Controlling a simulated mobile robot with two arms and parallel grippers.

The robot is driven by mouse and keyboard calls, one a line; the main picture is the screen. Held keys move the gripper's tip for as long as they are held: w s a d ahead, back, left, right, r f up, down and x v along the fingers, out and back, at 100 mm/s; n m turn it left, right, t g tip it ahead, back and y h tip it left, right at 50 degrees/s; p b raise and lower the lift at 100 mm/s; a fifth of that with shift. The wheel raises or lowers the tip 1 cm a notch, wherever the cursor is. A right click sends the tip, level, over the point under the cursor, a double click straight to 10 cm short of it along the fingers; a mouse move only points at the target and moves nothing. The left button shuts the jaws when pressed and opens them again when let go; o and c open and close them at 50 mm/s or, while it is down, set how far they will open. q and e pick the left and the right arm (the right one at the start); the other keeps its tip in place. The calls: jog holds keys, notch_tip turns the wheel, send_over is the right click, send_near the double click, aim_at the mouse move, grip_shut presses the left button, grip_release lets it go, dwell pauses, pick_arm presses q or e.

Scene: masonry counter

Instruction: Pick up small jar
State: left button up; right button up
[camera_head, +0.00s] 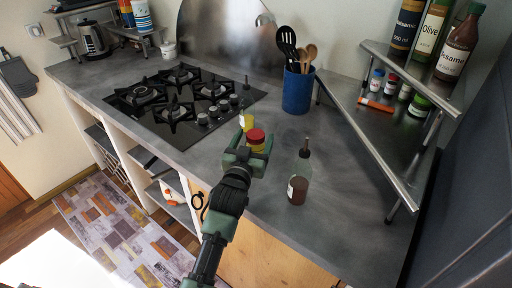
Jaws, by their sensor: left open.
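A small jar (256,137) with a red lid and a yellowish body stands on the grey counter (335,160), near its front edge. My left gripper (249,148) is open right at the jar, with its fingers around or just in front of it; I cannot tell whether they touch it. The gripper hides the jar's lower part. The arm reaches in from the bottom of the view. My right gripper is not in view.
A dark-capped bottle (298,178) stands right of the gripper, and a yellow bottle (246,119) just behind it. A blue utensil holder (297,90) is farther back. A gas hob (180,98) lies left. A metal shelf (385,120) with bottles and small jars stands right.

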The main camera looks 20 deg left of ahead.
aim_at(258, 129)
pick_arm(q)
jog(key=w+p, duration=0.1)
jog(key=w, duration=0.3)
jog(key=shift+a+r, duration=0.1)
jog(key=shift+r, duration=0.05)
jog(key=shift+w, duration=0.35)
jog(key=c, duration=1.5)
grip_shut()
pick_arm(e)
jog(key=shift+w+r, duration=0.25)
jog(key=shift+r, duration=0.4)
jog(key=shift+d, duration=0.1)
